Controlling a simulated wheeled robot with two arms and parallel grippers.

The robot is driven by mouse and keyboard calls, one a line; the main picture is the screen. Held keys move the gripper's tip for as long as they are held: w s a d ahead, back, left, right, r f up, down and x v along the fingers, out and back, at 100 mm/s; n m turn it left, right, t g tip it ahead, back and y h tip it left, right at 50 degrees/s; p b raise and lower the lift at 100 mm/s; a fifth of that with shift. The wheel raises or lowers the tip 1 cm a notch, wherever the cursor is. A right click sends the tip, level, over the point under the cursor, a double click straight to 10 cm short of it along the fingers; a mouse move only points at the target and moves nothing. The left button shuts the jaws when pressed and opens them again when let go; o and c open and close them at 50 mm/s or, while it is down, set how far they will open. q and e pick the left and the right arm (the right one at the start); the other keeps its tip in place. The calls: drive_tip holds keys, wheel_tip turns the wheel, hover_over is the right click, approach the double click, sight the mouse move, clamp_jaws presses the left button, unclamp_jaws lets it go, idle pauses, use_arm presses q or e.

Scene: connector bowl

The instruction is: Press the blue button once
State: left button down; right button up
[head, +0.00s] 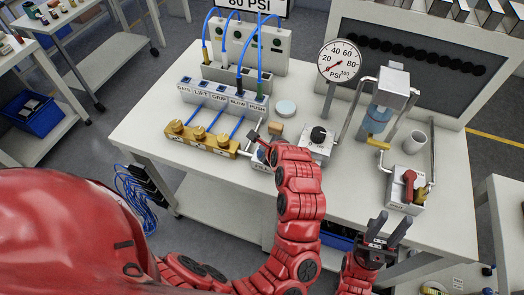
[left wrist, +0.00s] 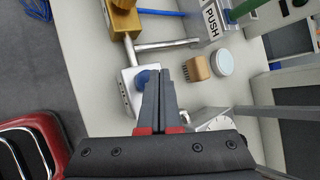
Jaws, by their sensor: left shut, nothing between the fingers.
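The blue button (left wrist: 142,77) shows in the left wrist view on top of a small light-grey box (left wrist: 129,92). My left gripper (left wrist: 160,75) is shut and empty, and its fingertips overlap the right part of the button in that view. I cannot tell whether they touch it. In the head view the left gripper (head: 262,143) is above the same box (head: 260,162), and the button is hidden there by the gripper and wrist. My right gripper (head: 389,228) is open and empty near the front edge of the table, away from the button.
A brass manifold (head: 203,138) stands left of the box. A wooden block (head: 275,129) and a pale round disc (head: 286,108) lie behind it. A dial gauge (head: 340,60), a box with a black knob (head: 318,136) and a red-handled valve (head: 408,183) stand to the right.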

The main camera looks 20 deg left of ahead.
idle(0.8)
use_arm(q)
drive_tip(key=shift+f+p, duration=0.2)
drive_tip(key=shift+p, duration=0.2)
drive_tip(key=shift+f, duration=0.2)
drive_tip(key=shift+f, duration=0.55)
idle(0.6)
drive_tip(key=shift+r+p, duration=0.95)
drive_tip(key=shift+p, duration=0.5)
wheel_tip(320, 180, up, 5)
drive_tip(key=p, duration=0.6)
drive_tip(key=shift+r, duration=0.1)
